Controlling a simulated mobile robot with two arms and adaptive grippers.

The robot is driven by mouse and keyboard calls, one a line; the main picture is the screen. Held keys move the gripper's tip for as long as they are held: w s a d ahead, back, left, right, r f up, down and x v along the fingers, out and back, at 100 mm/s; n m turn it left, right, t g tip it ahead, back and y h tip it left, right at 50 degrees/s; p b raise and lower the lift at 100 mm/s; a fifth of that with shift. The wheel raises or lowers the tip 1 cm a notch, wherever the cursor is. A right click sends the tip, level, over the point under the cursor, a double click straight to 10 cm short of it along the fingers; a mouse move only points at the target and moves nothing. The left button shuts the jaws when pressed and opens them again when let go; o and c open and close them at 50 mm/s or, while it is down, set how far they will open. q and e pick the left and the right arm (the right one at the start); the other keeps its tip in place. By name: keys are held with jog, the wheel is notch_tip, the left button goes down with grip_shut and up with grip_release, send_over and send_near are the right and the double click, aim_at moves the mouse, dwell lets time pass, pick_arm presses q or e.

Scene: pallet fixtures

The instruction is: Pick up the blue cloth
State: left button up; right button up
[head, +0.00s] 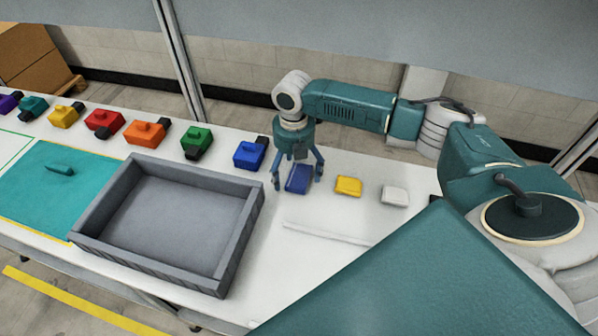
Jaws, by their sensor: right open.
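The blue cloth (299,179) is a small folded blue piece on the white table, right of the grey tray. My right gripper (298,183) is above it and pointing down. Its fingers are spread, one on the left side of the cloth and one on the right. I cannot tell whether the fingers touch the cloth. The gripper body and fingers overlap the cloth's upper part. My left gripper is not in view.
A yellow cloth (348,186) and a white cloth (394,196) lie to the right. A grey tray (253,209) stands left of the gripper. A blue block (249,155) and several coloured ones line the back edge. A teal mat (38,200) lies at left.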

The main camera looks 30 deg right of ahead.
aim_at(295, 175)
jog(key=shift+c, duration=0.3)
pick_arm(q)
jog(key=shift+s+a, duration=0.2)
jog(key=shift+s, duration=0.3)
pick_arm(e)
jog(key=c, duration=1.2)
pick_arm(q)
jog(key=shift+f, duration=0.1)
pick_arm(e)
jog(key=shift+r, duration=0.15)
pick_arm(q)
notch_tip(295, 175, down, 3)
jog(key=b, duration=0.3)
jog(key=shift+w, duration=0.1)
pick_arm(e)
notch_tip(295, 175, up, 20)
jog(key=shift+f, duration=0.1)
jog(key=o, duration=0.4)
jog(key=c, duration=0.3)
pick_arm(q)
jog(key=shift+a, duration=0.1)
pick_arm(e)
jog(key=shift+f, duration=0.1)
